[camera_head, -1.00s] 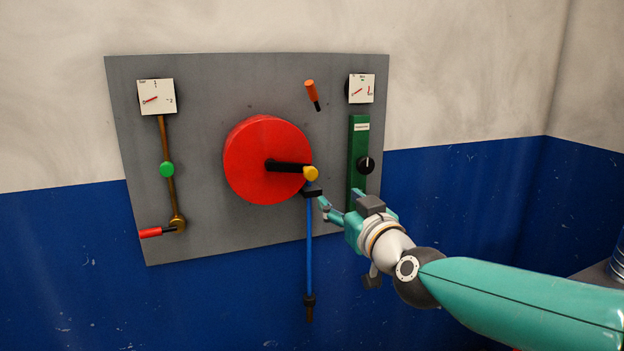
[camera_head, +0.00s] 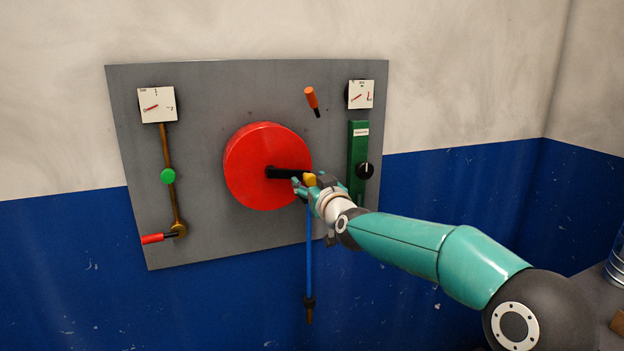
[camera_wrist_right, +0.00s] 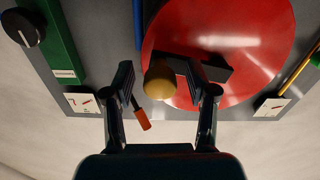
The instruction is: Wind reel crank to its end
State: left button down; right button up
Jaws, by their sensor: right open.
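The reel is a large red disc (camera_head: 252,145) on a grey wall panel. Its black crank arm (camera_head: 285,172) points right from the hub and ends in a yellow knob (camera_head: 310,179). My right gripper (camera_head: 303,186) is at the knob, coming from the lower right. In the right wrist view, the yellow knob (camera_wrist_right: 158,82) lies between the two spread fingers (camera_wrist_right: 162,95), with visible space on the left side; whether the right finger touches the crank cannot be told. My left gripper is out of view.
The grey panel (camera_head: 215,95) also carries an orange handle (camera_head: 311,98), a green strip with a black dial (camera_head: 364,171), two white gauges, and a brass pipe with a green knob (camera_head: 168,176) and red lever (camera_head: 153,238). A blue rod (camera_head: 309,250) hangs below the crank.

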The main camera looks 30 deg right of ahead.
jog(key=shift+w, duration=0.1)
grip_shut()
dwell(0.3)
jog(key=shift+d, duration=0.1)
jog(key=shift+f, duration=0.15)
